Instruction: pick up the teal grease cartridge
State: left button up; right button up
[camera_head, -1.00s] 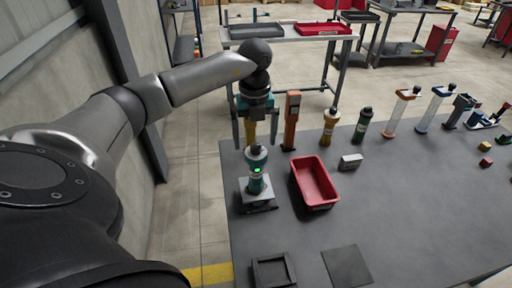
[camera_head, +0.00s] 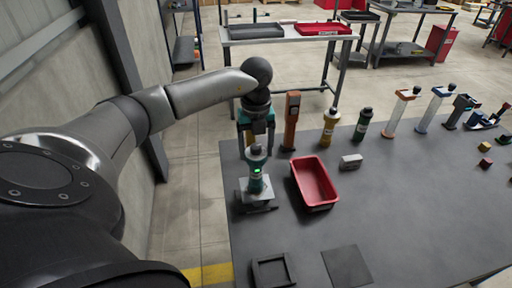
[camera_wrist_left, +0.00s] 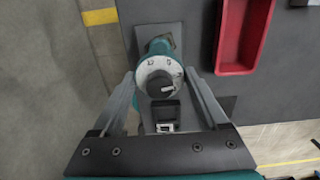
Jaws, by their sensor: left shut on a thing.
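The teal grease cartridge (camera_head: 256,184) stands upright on a small pale stand at the table's left end, with a dark knob and pale collar on top. In the left wrist view the cartridge (camera_wrist_left: 153,66) shows from above as a pale disc with a black knob, its teal body below. My left gripper (camera_head: 256,156) has come down over it from above. Its two fingers lie on either side of the pale collar, shut on it, as the left wrist view shows (camera_wrist_left: 160,76). The far side of the cartridge is hidden. My right gripper is not in view.
A red bin (camera_head: 323,201) stands close to the right of the cartridge. An orange tool (camera_head: 291,120), a yellow cartridge (camera_head: 329,128) and a green cartridge (camera_head: 363,124) stand along the back edge. A dark square tray (camera_head: 256,272) lies in front.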

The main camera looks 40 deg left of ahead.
pick_arm(q)
grip_shut()
jog(key=shift+r, duration=0.2)
dwell(0.3)
